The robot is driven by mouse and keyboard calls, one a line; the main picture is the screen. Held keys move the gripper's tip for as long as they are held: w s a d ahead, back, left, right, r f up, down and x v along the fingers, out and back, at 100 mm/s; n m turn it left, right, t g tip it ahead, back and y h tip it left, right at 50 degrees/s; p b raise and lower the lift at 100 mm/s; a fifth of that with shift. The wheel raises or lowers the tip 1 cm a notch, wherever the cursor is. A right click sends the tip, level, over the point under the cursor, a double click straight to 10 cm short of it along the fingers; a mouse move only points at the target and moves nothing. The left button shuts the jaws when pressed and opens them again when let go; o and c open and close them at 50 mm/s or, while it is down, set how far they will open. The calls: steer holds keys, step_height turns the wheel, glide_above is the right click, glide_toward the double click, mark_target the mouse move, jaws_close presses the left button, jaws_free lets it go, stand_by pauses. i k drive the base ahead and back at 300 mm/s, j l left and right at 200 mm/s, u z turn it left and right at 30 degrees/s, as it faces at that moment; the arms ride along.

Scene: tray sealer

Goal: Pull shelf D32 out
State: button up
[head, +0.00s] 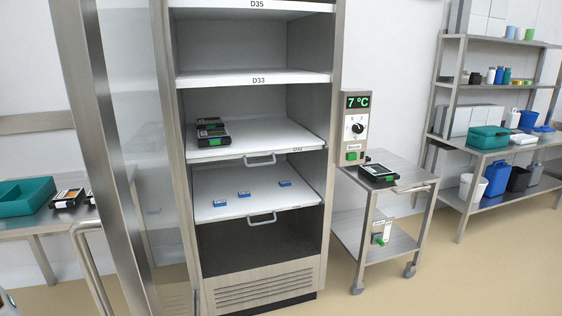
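The fridge cabinet (334,120) stands open in the head view, with its glass door (130,130) swung to the left. Its middle shelf (265,135) has a small front label that looks like D32, though it is hard to read, and a grey bar handle (261,160) under its front edge. A stack of dark trays with green parts (211,132) sits on its left side. The shelf appears in line with the cabinet front.
A lower shelf (240,209) has its own handle (262,219) and several small blue items. Shelf D33 (255,78) above is empty. A wheeled cart (410,178) stands close on the right, a side table (40,225) on the left. Floor before the cart is clear.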

mark_target(255, 135)
steer(key=i+l+z, duration=0.1)
steer(key=i+l, duration=0.2)
steer(key=l, duration=0.15)
steer(key=i+l+z, duration=0.1)
steer(key=i+l, duration=0.25)
steer(key=i+j+z, duration=0.1)
steer(key=i, duration=0.45)
steer(key=i+j+z, duration=0.1)
steer(key=i+j, duration=0.15)
steer(key=i, duration=0.25)
